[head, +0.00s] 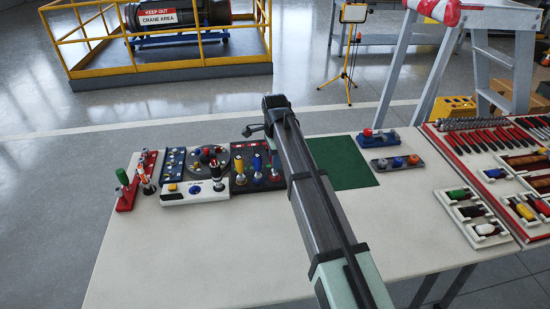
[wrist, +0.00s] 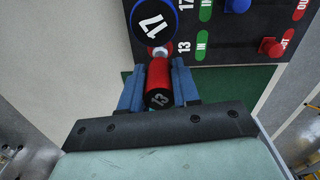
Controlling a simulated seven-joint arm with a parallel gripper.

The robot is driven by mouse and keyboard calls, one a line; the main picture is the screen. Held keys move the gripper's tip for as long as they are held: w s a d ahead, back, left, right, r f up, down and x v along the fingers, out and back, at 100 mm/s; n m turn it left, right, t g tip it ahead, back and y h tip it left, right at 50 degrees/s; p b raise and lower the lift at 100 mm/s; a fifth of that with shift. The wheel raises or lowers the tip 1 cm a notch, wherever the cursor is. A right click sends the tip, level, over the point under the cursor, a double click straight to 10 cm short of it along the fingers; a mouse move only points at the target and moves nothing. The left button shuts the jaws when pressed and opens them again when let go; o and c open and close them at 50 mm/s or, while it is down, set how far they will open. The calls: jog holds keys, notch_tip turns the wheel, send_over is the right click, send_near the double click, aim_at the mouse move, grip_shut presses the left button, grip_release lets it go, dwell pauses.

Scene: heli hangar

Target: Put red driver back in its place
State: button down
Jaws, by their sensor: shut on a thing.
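The red driver (wrist: 160,72) is between the two blue finger pads of my gripper (wrist: 160,82) in the wrist view. Its black end cap, marked 13, faces the camera. My gripper is shut on it. A black board (wrist: 225,35) with green IN tags, red OUT tags and a row marked 13 lies just beyond the driver. In the head view a black board (head: 241,184) holds a yellow-handled and a blue-handled tool. The driver's lower tip is hidden.
A round blue cap (wrist: 153,18) marked 17 stands close beyond the driver. A red knob (wrist: 270,47) stands on the board by the OUT tags. A green mat (head: 342,163) lies right of the head-view board. The front of the table (head: 190,250) is clear.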

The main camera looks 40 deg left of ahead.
jog(key=c, duration=0.7)
grip_release()
jog(key=shift+c, duration=0.2)
jog(key=shift+r, duration=0.15)
jog(key=shift+r, duration=3.6)
